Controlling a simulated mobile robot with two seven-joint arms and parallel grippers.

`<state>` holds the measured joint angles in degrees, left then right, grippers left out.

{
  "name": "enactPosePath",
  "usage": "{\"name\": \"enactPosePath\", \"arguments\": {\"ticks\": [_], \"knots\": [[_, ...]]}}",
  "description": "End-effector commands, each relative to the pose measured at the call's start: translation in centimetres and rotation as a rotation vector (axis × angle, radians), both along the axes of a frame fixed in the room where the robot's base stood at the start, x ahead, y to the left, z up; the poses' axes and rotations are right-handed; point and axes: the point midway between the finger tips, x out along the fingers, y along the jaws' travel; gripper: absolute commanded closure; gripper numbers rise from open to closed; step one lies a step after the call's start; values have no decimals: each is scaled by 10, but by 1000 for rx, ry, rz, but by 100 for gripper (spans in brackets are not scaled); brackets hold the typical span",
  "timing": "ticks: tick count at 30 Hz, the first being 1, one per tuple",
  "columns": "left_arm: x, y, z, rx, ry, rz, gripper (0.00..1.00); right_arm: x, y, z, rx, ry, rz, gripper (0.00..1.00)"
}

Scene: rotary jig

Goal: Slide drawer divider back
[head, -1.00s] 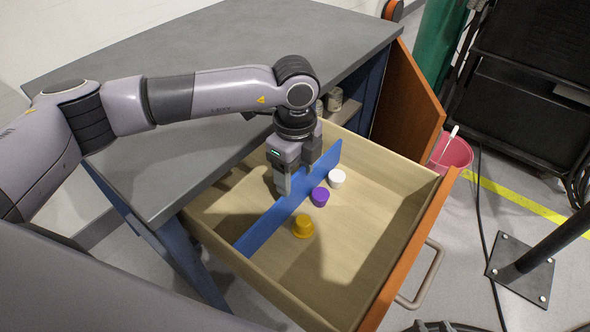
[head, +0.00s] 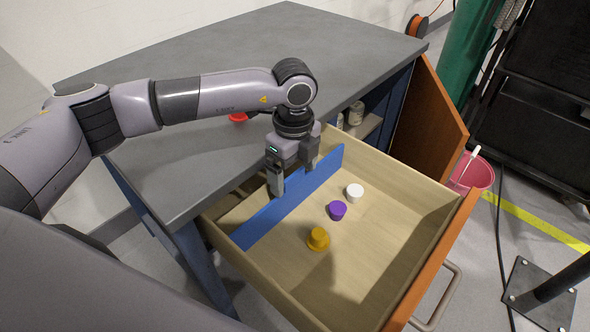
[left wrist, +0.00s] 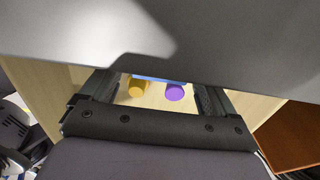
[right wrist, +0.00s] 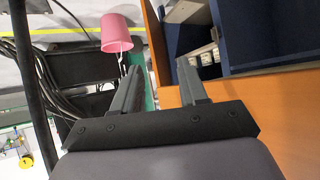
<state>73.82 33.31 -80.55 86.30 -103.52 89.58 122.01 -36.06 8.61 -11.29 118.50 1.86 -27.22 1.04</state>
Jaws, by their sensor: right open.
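Yellow (head: 318,239), purple (head: 338,210) and white (head: 355,193) caps lie on the front side of the divider. My right gripper (right wrist: 158,82) is open and empty, away from the drawer.
The grey worktop (head: 200,80) overhangs the drawer's back, with a red object (head: 238,117) on it. An open orange cabinet door (head: 440,125) stands beyond the drawer. A pink bucket (head: 472,175) is on the floor at right.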

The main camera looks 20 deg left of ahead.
Motion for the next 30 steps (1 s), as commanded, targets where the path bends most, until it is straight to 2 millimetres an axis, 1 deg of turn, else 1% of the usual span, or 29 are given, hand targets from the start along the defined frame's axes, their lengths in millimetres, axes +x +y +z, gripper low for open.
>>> {"name": "enactPosePath", "arguments": {"ticks": [5,8,15,18,21,24,30], "knots": [[0,0,1,-1,-1,0,11,-2,0,-1,0,4,0,57],[0,-1,7,-2,-2,0,11,-2,0,1,0,4,0,57],[0,-1,46,-2,-2,0,11,-2,-3,4,1,5,-9,57],[1,0,60,-1,-3,1,11,-3,-6,1,-1,13,-13,57],[0,0,68,0,-1,1,11,-6,-7,-2,-3,23,-15,57],[0,0,71,-1,0,0,11,-7,-7,-3,-3,26,-16,57],[0,0,72,-1,0,0,11,-7,-7,-3,-3,26,-16,57]]}}
